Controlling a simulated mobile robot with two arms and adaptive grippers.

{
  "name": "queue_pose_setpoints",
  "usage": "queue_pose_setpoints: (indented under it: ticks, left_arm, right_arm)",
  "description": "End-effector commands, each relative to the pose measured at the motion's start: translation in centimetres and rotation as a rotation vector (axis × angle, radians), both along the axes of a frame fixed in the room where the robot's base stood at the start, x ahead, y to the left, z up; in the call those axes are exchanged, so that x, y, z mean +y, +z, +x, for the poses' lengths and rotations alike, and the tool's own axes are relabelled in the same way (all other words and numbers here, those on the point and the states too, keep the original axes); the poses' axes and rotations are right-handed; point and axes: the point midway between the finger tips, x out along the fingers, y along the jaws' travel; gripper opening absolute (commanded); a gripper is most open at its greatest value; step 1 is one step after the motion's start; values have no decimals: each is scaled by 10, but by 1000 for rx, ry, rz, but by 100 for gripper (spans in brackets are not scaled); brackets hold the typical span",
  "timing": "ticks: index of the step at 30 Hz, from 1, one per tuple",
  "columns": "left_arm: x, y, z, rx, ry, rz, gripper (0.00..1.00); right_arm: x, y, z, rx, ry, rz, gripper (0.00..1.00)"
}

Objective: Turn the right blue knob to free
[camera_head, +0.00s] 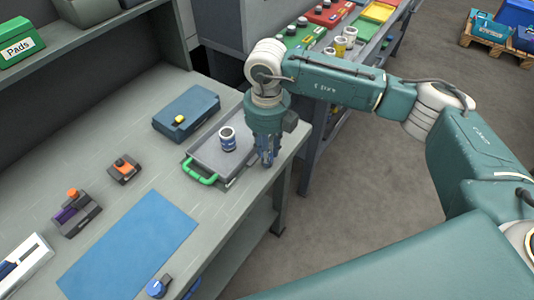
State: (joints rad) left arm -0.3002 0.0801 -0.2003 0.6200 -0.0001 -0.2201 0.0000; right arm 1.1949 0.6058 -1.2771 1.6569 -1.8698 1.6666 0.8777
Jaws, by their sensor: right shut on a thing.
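My right gripper (266,160) points straight down at the right end of the workbench, beside the grey tray. Its fingers are shut on the right blue knob, which they almost wholly hide, so its turn angle cannot be read. Another blue knob (158,287) stands uncovered at the bench's front edge, near the bottom of the view. My left gripper is not in view.
A grey tray (206,158) with a green handle holds a white and blue can (227,138), close to my right gripper. A blue case (186,111) lies behind it. A blue mat (130,245) and small switch boxes (124,168) lie to the left.

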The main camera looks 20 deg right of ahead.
Motion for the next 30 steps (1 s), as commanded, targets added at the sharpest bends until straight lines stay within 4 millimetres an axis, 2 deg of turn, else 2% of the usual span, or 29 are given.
queue_pose_setpoints:
  ticks: [20, 21, 23, 30]
  left_arm:
    - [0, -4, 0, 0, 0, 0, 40]
    - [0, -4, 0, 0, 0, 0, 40]
    - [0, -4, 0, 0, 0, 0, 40]
    - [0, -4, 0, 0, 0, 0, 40]
  right_arm:
    - [0, 4, 4, -12, -60, 1, 0]
    - [-1, 4, 4, -12, -60, 1, 34]
    - [0, 4, 4, -11, -60, 1, 45]
    - [0, 2, 2, -5, -57, 0, 45]
